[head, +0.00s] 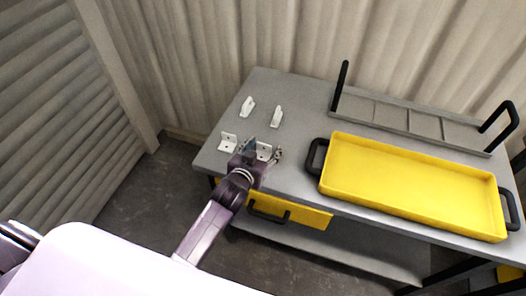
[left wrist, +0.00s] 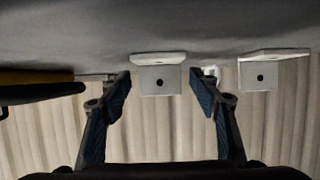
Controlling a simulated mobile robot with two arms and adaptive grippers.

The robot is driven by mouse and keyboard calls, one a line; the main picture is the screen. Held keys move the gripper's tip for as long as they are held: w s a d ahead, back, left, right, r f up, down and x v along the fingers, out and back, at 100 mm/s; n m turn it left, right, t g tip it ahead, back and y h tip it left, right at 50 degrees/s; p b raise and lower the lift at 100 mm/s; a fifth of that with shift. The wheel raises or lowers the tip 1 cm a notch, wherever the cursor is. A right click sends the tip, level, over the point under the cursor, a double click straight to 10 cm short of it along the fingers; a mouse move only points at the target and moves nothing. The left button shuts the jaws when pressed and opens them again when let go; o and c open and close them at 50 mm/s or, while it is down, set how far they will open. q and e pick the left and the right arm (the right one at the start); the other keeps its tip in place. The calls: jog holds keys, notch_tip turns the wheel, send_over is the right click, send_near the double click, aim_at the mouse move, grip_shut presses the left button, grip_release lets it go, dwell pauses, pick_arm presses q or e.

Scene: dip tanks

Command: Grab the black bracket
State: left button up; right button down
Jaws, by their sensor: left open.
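I see no black bracket; the L-shaped brackets in view all look white. In the head view they stand on the left part of the grey table: one at the back left (head: 248,107), one at the back right (head: 277,116), one at the front left (head: 228,142) and one at the front right (head: 264,153), partly hidden by my gripper. My left gripper (head: 263,149) is open at the front right bracket. In the left wrist view, its fingers (left wrist: 160,88) stand either side of a white bracket (left wrist: 158,80) with a dark hole. Contact is not clear. My right gripper is not in view.
A yellow tray (head: 410,205) with black handles lies on the right of the table (head: 300,95). A grey divided rack (head: 390,117) with black handles is behind it. A yellow drawer (head: 310,218) is under the front edge. Another white bracket (left wrist: 262,76) is beside the fingers.

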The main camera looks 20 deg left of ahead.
pick_arm(q)
jog(key=c, duration=1.4)
jog(key=shift+c, duration=0.3)
jog(key=shift+r, duration=0.15)
